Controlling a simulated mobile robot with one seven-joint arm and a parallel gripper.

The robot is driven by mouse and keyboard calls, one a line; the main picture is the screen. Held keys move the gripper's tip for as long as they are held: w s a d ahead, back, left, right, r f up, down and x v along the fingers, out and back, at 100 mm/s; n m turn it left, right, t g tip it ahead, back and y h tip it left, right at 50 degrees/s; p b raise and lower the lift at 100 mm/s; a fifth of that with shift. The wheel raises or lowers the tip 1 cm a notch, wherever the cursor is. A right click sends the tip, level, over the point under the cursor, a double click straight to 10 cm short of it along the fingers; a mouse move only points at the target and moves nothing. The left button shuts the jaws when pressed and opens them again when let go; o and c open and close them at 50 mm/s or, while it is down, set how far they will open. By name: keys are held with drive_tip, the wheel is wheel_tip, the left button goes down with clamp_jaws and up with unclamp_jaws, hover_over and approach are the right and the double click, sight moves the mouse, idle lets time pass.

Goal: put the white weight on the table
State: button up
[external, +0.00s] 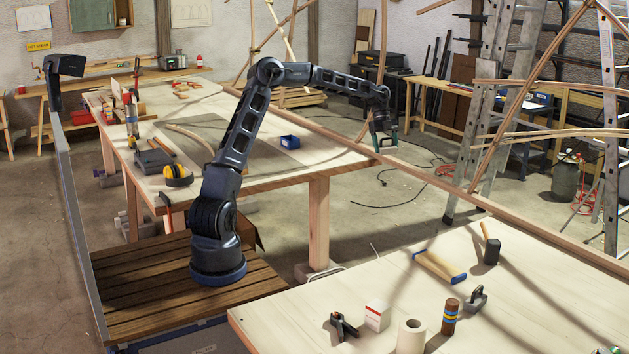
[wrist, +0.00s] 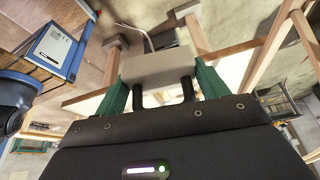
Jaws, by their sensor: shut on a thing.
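My gripper (external: 384,143) hangs fingers-down at the end of my outstretched arm, near the right end of the middle workbench (external: 270,175) and close to a long wooden lath. In the wrist view its green fingers (wrist: 158,75) are shut on a pale grey-white block, which looks like the white weight (wrist: 157,64). The block sits across between the fingers, with two dark pegs on its near side. In the external view the weight is too small and covered to make out clearly. The front table (external: 290,322) is below and to the right of my base.
The front table holds a clamp (external: 343,325), a small white box (external: 377,314), a tape roll (external: 410,337), a mallet (external: 491,245) and other tools. Long bent laths (external: 450,185) run beside my gripper. A blue bin (external: 290,142) sits on the workbench. The front table's left part is clear.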

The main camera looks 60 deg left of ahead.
drive_tip(key=s+a, duration=0.2)
drive_tip(key=a, duration=1.1)
drive_tip(key=s+a, duration=0.2)
drive_tip(key=a, duration=1.2)
drive_tip(key=s+a+n, duration=0.1)
drive_tip(key=s+a, duration=0.4)
drive_tip(key=a, duration=0.5)
drive_tip(key=s+a, duration=0.5)
drive_tip(key=a, duration=0.6)
drive_tip(key=s+a+f+n, duration=0.1)
drive_tip(key=s+a, duration=1.3)
drive_tip(key=s, duration=0.4)
drive_tip(key=s+a+f, duration=0.2)
drive_tip(key=s+a, duration=1.2)
drive_tip(key=s, duration=0.5)
drive_tip(key=shift+t, duration=0.4)
wheel_tip(320, 180, down, 20)
drive_tip(key=shift+w+a+r, duration=0.1)
drive_tip(key=shift+a+r, duration=0.05)
drive_tip(key=o, duration=1.6)
drive_tip(key=shift+c, duration=0.2)
